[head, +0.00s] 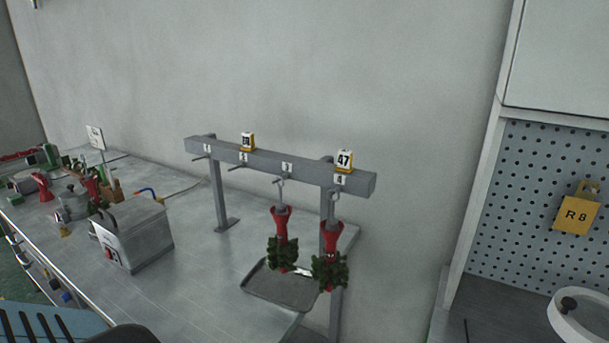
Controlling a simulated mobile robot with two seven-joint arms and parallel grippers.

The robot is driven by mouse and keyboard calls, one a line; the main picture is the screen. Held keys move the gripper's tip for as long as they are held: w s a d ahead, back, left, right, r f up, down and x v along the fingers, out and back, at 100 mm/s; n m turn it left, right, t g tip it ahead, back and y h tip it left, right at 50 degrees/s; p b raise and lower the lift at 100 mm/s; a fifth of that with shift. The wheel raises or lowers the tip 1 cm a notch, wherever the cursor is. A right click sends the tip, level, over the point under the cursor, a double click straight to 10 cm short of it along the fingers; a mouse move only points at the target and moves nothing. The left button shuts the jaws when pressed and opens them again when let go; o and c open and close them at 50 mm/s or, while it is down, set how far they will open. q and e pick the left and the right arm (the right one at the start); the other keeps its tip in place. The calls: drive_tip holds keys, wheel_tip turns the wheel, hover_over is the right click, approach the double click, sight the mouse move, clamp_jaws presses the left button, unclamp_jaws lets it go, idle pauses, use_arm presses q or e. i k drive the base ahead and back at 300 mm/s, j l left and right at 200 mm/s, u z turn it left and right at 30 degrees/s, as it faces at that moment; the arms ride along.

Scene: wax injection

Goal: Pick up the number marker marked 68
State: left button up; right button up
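I cannot see a marker reading 68 in the head view. A yellow and white number marker reading 47 (344,161) stands on top of the grey rail (270,162), above the spot labelled 4. A similar number marker (247,142) stands on the rail near the spot labelled 2; its digits are small and look like 20 or 70. Neither of my grippers is in the view.
Two red holders (281,224) with dark green clusters hang from the rail's right half, over a grey tray (283,289). A grey metal box (132,235) stands on the bench (190,290). A yellow R8 tag (577,213) hangs on the pegboard (520,190) at right.

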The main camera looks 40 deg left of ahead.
sight(249, 138)
drive_tip(key=j+u, duration=0.2)
drive_tip(key=u, duration=0.2)
drive_tip(key=k+j+u, duration=0.1)
drive_tip(key=u, duration=0.3)
drive_tip(key=j+u, duration=0.4)
drive_tip(key=l+z, duration=0.15)
drive_tip(key=z, duration=1.8)
drive_tip(key=k+z, duration=0.15)
drive_tip(key=z, duration=0.2)
drive_tip(key=k+l, duration=0.1)
drive_tip(key=k, duration=0.55)
drive_tip(key=k+l, duration=0.1)
drive_tip(key=k, duration=0.5)
